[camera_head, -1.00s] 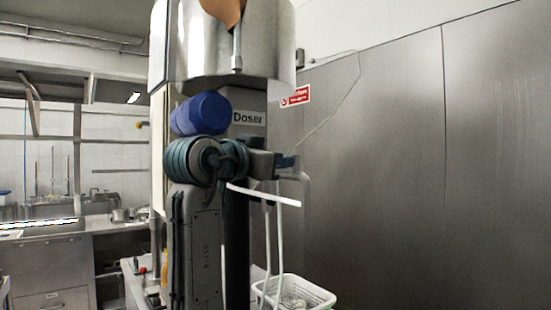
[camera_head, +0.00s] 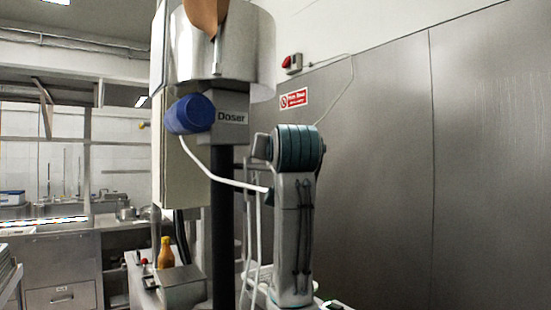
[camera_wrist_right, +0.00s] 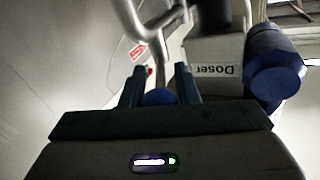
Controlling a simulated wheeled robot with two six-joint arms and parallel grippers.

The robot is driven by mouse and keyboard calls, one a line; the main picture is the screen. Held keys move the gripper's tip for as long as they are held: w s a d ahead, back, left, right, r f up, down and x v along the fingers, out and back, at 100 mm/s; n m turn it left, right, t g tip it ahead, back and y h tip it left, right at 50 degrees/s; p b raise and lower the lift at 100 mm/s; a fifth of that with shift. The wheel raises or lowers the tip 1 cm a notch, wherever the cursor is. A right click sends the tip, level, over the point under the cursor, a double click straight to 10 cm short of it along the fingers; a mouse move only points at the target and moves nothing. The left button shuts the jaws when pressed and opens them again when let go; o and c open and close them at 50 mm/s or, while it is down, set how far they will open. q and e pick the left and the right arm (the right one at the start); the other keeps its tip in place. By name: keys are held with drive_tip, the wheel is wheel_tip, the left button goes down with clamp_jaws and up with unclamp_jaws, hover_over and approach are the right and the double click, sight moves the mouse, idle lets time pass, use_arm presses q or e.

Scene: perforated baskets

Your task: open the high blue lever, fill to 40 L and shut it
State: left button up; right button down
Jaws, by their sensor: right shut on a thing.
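The doser has a steel drum (camera_head: 225,45) on top, a grey head labelled "Doser" (camera_head: 232,118) and a thick blue cylinder (camera_head: 189,114) at its left. The label shows upside down in the right wrist view (camera_wrist_right: 212,69). My right gripper (camera_wrist_right: 160,80) has a rounded blue piece (camera_wrist_right: 160,97) between its dark fingers, and I take it as shut on it. A bent metal tube (camera_wrist_right: 150,25) shows just beyond the fingertips. In the head view my right arm hides its own gripper. No volume reading is visible. My left gripper is not in view.
A thin white curved strip (camera_head: 225,180) runs from below the blue cylinder to my right arm. A yellow bottle (camera_head: 166,253) stands at the lower left of the doser. A steel wall (camera_head: 385,150) fills the right, with a red sign (camera_head: 293,98).

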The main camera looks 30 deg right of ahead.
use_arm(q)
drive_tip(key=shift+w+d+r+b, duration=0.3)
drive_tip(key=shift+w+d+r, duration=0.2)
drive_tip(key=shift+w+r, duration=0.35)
use_arm(e)
drive_tip(key=shift+s+d+r+n+t+y, duration=0.15)
drive_tip(key=shift+d+n+t+y, duration=0.25)
drive_tip(key=shift+n+y, duration=0.45)
drive_tip(key=c, duration=1.2)
unclamp_jaws()
drive_tip(key=shift+c, duration=0.2)
drive_tip(key=shift+o, duration=0.5)
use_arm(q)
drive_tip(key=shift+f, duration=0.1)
use_arm(e)
drive_tip(key=shift+y, duration=0.35)
